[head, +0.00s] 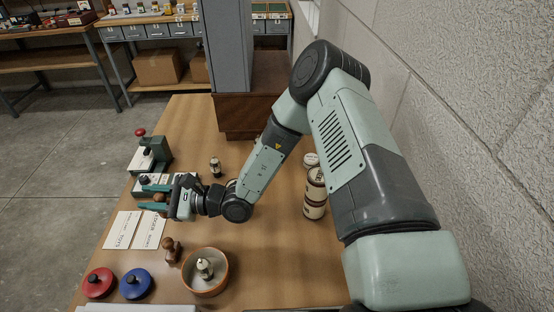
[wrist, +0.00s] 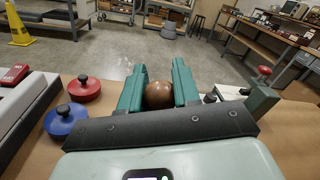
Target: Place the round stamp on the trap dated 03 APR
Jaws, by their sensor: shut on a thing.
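My gripper (head: 150,196) reaches left over the table, its green fingers shut on a stamp with a round brown knob (head: 159,199). In the wrist view the knob (wrist: 158,95) sits between the two fingers (wrist: 158,90); the stamp's base is hidden, so I cannot tell its shape. Two white cards with dark print, a left one (head: 121,231) and a right one (head: 150,231), lie side by side just in front of my gripper. They may be the traps, but their dates are too small to read. Another brown-handled stamp (head: 172,247) stands right of the cards.
A red pad (head: 97,283) and a blue pad (head: 136,284) lie at the front left. A terracotta bowl (head: 220,283) holds a pale knobbed object. A green device with a red knob (head: 155,152) stands behind my gripper. Stacked tins (head: 314,196) stand at right.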

